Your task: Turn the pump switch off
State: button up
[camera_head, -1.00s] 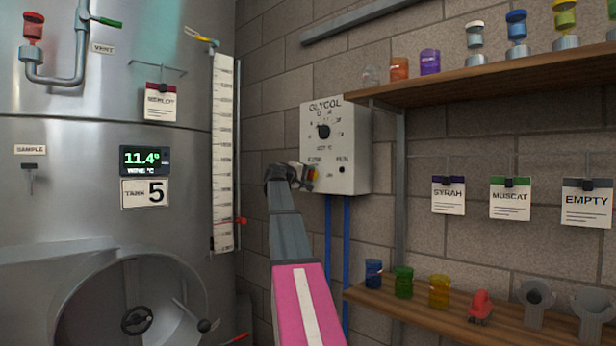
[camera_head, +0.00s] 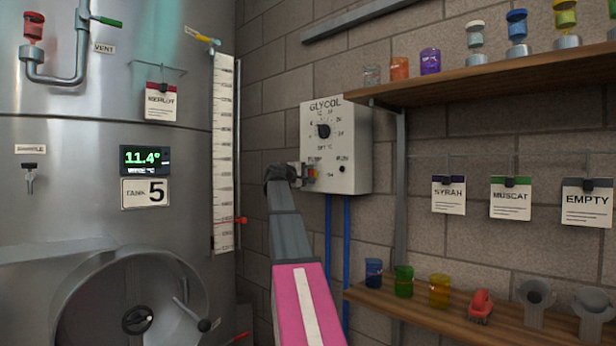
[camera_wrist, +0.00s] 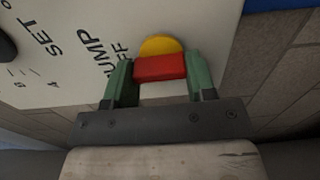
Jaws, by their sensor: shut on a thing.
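The white GLYCOL control box (camera_head: 352,125) is on the brick wall, with a dial in its upper part. The pump switch is at its lower left; its red lever (camera_wrist: 160,68) and round yellow base (camera_wrist: 161,46) show in the wrist view, beside the lettering PUMP and OFF. My gripper (camera_head: 308,173) is at this switch, against the lower left of the box. In the wrist view my gripper (camera_wrist: 160,75) has its two green fingers on either side of the red lever, shut on it. Which way the lever is set is hard to tell.
Blue pipes (camera_head: 337,250) run down from the box. A wooden shelf (camera_head: 480,80) with jars is right of it, and a lower shelf (camera_head: 460,322) holds cups and a red tool. A steel tank (camera_head: 90,230) and white level gauge (camera_head: 223,150) stand to the left.

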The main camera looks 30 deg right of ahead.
jog(key=o, duration=0.9)
jog(key=shift+o, duration=0.2)
jog(key=v, duration=1.1)
jog(key=s+a+f+y, duration=0.1)
jog(key=a+f+y, duration=0.2)
jog(key=f, duration=1.1)
jog(key=s+a+f+y, duration=0.1)
jog(key=a+f+y, duration=0.25)
jog(key=f, duration=1.05)
jog(key=s+a+f+y, duration=0.15)
jog(key=a+f, duration=0.25)
jog(key=f, duration=1.1)
jog(key=s+a+f+m+g+y, duration=0.1)
jog(key=s+a+f+g+y, duration=0.1)
jog(key=s+a+f, duration=0.3)
jog(key=s+a+f+m+g+y, duration=0.1)
jog(key=s+a+f+y, duration=0.3)
jog(key=s+f, duration=0.5)
jog(key=s+a+f+m+g+y, duration=0.2)
jog(key=s+a+f, duration=0.4)
jog(key=f, duration=0.9)
jog(key=shift+s+a+g+y, duration=0.4)
jog(key=shift+s+y, duration=0.1)
jog(key=shift+s, duration=0.25)
